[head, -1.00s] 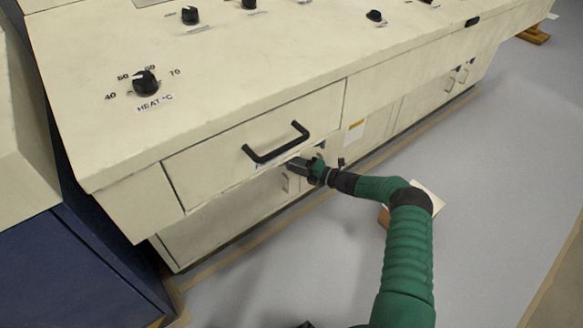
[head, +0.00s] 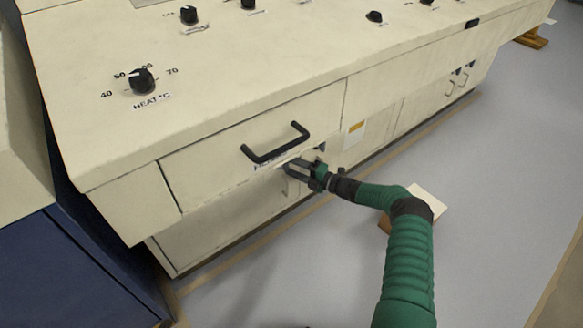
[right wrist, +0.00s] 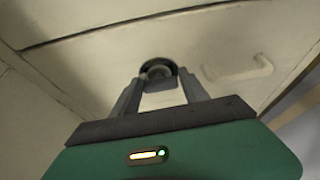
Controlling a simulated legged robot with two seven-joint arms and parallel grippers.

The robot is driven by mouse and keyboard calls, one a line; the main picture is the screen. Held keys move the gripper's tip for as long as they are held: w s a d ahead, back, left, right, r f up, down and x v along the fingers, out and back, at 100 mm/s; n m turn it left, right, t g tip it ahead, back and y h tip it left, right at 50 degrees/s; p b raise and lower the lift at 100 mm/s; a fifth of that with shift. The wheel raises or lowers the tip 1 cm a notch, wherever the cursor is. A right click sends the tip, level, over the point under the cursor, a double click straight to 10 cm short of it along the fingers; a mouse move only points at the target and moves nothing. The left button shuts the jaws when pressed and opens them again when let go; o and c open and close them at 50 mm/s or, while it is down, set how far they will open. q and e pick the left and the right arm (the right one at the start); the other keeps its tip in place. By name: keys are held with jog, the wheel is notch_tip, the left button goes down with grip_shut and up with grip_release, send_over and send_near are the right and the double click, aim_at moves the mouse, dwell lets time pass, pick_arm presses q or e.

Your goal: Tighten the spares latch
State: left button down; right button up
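A round dark latch knob (right wrist: 158,70) with a lighter centre sits on the cream cabinet front in the right wrist view. I take it to be the spares latch; no label is readable. My right gripper (right wrist: 158,88) has its two grey fingers apart, one on each side of the knob's near edge. I cannot tell whether they touch it. In the head view the right gripper (head: 296,169) is at the cabinet front, just below the drawer with the black handle, and hides the knob there. My left gripper is not in view.
The drawer's black bar handle (head: 275,144) sticks out just above the gripper. A pale door handle (right wrist: 238,70) is right of the knob in the wrist view. Control dials, including a heat dial (head: 142,81), are on the sloping top. The grey floor (head: 500,180) at right is clear.

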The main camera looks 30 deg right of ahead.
jog(key=o, duration=0.4)
jog(key=shift+d+f, duration=0.2)
jog(key=shift+a+r, duration=0.1)
jog(key=p+v, duration=0.3)
jog(key=v, duration=0.5)
jog(key=p+v, duration=0.3)
jog(key=v, duration=0.6)
jog(key=shift+p, duration=0.35)
